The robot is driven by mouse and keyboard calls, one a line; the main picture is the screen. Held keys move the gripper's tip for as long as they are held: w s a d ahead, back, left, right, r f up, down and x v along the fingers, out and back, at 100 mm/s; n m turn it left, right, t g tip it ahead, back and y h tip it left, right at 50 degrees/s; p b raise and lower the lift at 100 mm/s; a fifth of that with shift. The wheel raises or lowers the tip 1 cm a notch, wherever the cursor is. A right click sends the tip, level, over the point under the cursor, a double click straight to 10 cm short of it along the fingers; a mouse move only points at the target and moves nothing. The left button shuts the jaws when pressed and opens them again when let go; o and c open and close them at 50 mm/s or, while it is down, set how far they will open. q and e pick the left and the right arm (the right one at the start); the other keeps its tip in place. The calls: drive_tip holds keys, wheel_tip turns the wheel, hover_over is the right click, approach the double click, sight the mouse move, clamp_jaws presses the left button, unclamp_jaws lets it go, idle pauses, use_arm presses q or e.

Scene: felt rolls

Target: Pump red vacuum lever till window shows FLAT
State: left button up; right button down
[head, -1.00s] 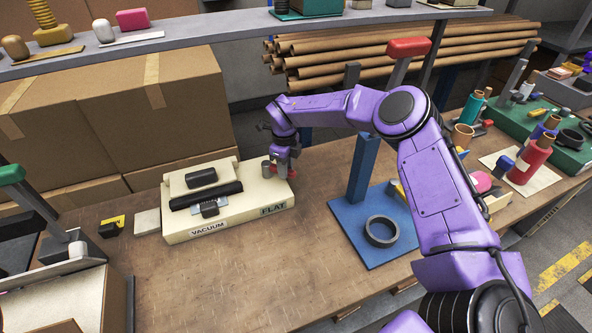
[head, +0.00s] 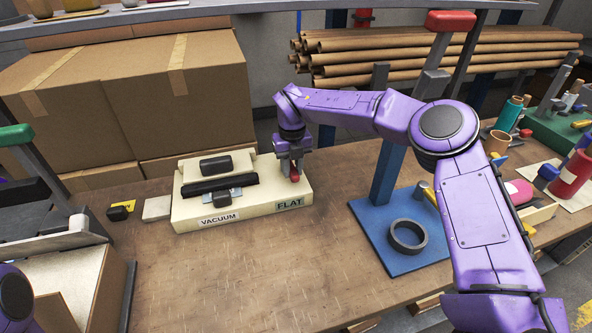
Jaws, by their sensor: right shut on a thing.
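The cream vacuum unit (head: 185,212) stands on the bench with a black bar across its top and a VACUUM label on its front. Its small greenish window (head: 290,203) at the front right corner reads FLAT. The red vacuum lever (head: 295,178) is at the unit's right end, partly hidden by my right gripper. My right gripper (head: 292,174) points down there and is shut on the lever. My left gripper is out of view; only a bit of my left arm shows at the lower left edge.
A blue base (head: 378,232) with a post and a dark ring (head: 407,235) stands right of the unit. Cardboard boxes (head: 125,95) stand behind it. A yellow-and-black item (head: 121,210) and a pale block (head: 157,208) lie to its left. The bench front is clear.

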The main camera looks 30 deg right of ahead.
sight(292, 170)
drive_tip(key=shift+a, duration=0.1)
idle(0.5)
drive_tip(key=c, duration=0.9)
unclamp_jaws()
drive_tip(key=shift+r, duration=0.1)
wheel_tip(292, 170, up, 10)
drive_tip(key=shift+r+b, duration=0.2)
drive_tip(key=shift+b, duration=0.5)
